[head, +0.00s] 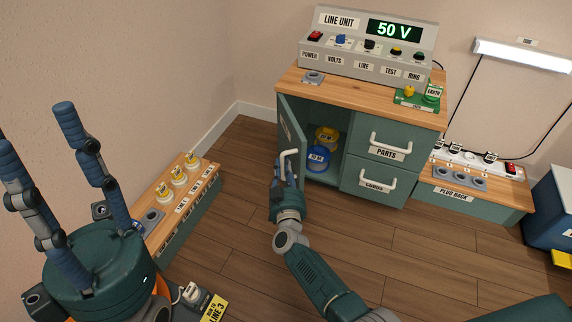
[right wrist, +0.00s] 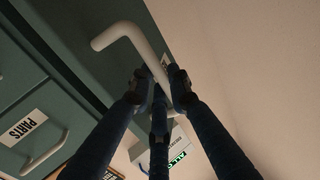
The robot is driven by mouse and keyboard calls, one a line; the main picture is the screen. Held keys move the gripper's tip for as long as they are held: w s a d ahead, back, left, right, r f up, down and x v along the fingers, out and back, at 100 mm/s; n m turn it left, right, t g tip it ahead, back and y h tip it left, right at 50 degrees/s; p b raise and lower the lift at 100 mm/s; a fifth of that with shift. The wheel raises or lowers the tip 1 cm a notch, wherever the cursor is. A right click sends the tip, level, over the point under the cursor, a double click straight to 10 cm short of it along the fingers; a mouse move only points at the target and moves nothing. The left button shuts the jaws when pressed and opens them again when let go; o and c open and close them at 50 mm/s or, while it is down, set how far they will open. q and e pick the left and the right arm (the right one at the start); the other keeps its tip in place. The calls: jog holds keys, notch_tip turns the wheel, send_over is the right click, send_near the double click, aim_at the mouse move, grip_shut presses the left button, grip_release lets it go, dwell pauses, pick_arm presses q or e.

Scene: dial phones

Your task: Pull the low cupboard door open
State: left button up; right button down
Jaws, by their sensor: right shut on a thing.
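The low cupboard door (head: 290,127) is green and stands partly open, swung out to the left from the cabinet. Its white bar handle (head: 284,158) is on the door's outer face. My right gripper (head: 287,168) is at this handle. In the right wrist view the blue fingers (right wrist: 160,85) are shut around the pale handle (right wrist: 135,42). My left gripper (head: 75,125) is at the far left in the head view, raised, its dark blue fingers apart and empty. Inside the open cupboard are a blue reel (head: 317,157) and a yellow reel (head: 327,136).
Two drawers, the upper marked PARTS (head: 388,150), are right of the cupboard opening. The line unit (head: 366,42) stands on the wooden top. A low rack (head: 182,200) with yellow-topped pieces is at the left. The floor (head: 240,215) between is mostly clear.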

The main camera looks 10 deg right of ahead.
jog(key=shift+w+a, duration=0.1)
jog(key=shift+a, duration=0.5)
jog(key=c, duration=1.7)
grip_release()
jog(key=shift+d, duration=0.1)
